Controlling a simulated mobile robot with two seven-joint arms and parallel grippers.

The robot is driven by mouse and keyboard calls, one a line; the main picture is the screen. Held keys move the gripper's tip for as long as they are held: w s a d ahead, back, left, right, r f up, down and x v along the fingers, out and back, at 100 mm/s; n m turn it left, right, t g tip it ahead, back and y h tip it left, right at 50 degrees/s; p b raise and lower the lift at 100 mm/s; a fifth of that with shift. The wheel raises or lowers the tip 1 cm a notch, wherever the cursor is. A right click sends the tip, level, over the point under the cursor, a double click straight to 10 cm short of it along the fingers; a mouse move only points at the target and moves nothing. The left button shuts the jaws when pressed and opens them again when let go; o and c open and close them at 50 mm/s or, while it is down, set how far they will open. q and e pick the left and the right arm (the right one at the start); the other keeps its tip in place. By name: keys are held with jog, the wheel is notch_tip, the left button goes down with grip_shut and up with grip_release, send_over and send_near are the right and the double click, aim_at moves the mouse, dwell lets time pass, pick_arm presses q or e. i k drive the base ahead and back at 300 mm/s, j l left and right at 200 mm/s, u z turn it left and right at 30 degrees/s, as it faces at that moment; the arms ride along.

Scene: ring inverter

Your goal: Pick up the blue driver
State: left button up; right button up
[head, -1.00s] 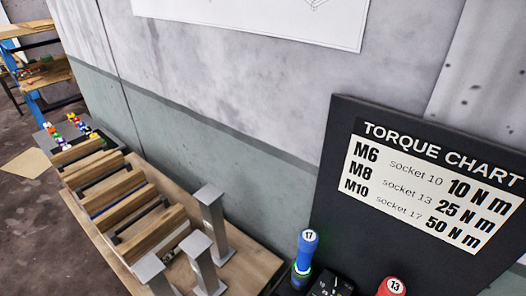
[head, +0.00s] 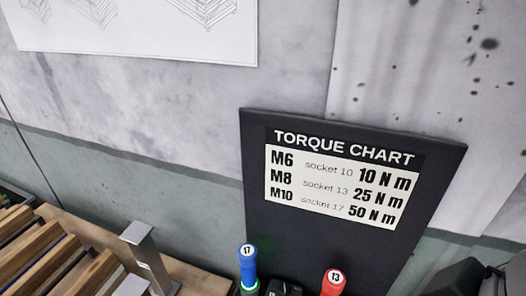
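The blue driver (head: 248,267) stands upright at the bottom middle of the head view, in front of the black chart board. Its top cap is marked 17, and a green glow shows near its lower part. Its lower end is cut off by the frame edge. Neither of my grippers can be made out in the view.
A red driver (head: 333,283) marked 13 stands to the right of the blue one, with a small black device (head: 283,288) between them. The torque chart board (head: 340,180) rises behind. Grey metal posts (head: 140,250) and wooden slats (head: 50,255) are at the left.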

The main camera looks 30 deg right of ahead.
aim_at(249, 283)
jog(key=z, duration=2.2)
jog(key=i+j+z, duration=0.1)
jog(key=z, duration=0.25)
jog(key=l+u, duration=0.5)
jog(key=l, duration=0.15)
jog(key=k, duration=0.4)
jog(key=i, duration=0.75)
jog(key=u, duration=2)
